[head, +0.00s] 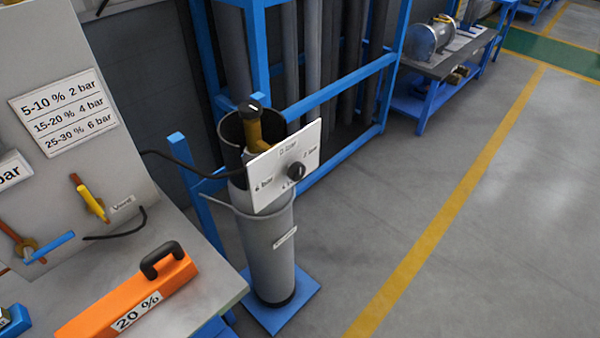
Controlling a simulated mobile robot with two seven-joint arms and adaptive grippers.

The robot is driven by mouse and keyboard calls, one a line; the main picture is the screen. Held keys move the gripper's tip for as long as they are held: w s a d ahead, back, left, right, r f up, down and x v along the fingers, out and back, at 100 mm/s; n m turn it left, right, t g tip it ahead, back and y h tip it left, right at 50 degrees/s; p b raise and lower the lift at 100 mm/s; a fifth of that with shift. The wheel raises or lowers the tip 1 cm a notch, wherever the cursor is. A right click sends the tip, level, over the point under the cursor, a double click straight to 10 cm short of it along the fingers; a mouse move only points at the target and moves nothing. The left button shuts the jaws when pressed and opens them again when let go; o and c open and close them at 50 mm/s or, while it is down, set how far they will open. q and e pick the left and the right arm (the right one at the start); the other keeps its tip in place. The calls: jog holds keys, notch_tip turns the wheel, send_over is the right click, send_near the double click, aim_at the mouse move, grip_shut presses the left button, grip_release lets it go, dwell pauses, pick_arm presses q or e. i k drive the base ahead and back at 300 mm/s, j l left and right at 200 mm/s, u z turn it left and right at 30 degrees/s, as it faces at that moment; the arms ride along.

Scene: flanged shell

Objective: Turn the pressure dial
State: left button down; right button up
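The pressure dial (296,172) is a small black knob on a tilted white plate (262,186). The plate sits at the front of an upright grey cylinder (268,245) standing on a blue base. A brass-coloured fitting with a black top (254,125) rises behind the plate. The way the knob points is too small to tell. Neither of my grippers is in view.
A sign (63,112) lists 5-10 % 2 bar, 15-20 % 4 bar, 25-30 % 6 bar. An orange block (125,298) marked 20 % with a black handle lies on the grey bench (222,285) at left. Blue rack bars (340,87) stand behind the cylinder. The floor at right is clear.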

aim_at(296, 171)
jog(key=k+j+u, duration=0.1)
jog(key=k+u, duration=0.2)
jog(key=u, duration=0.15)
jog(key=k+j+u, duration=0.25)
jog(key=u, duration=0.25)
jog(key=k, duration=0.05)
